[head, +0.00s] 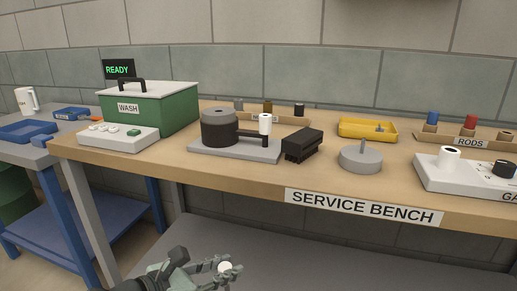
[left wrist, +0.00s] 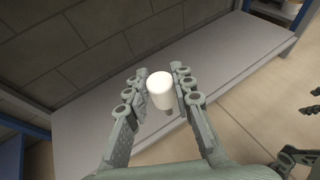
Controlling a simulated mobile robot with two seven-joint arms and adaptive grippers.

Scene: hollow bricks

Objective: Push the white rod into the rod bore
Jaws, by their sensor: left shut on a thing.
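My left gripper (head: 229,265) is low in front of the bench, below its top. It is shut on the white rod (left wrist: 161,92), which stands up between the fingers in the left wrist view. In the head view only the rod's pale end (head: 225,268) shows. The rod is well apart from everything on the bench. I cannot tell for sure which opening is the rod bore. A white hollow cylinder (head: 449,155) with a dark hole stands on the white block at the right. Grey-green finger parts, perhaps my right gripper's, show at the left wrist view's right edge.
The service bench (head: 240,178) holds a grey fixture (head: 219,126) with a black arm and white cylinder, a black block (head: 302,145), a grey disc (head: 361,159), a yellow tray (head: 367,128) and a green wash box (head: 150,110). A rods rack (head: 475,135) stands at the right.

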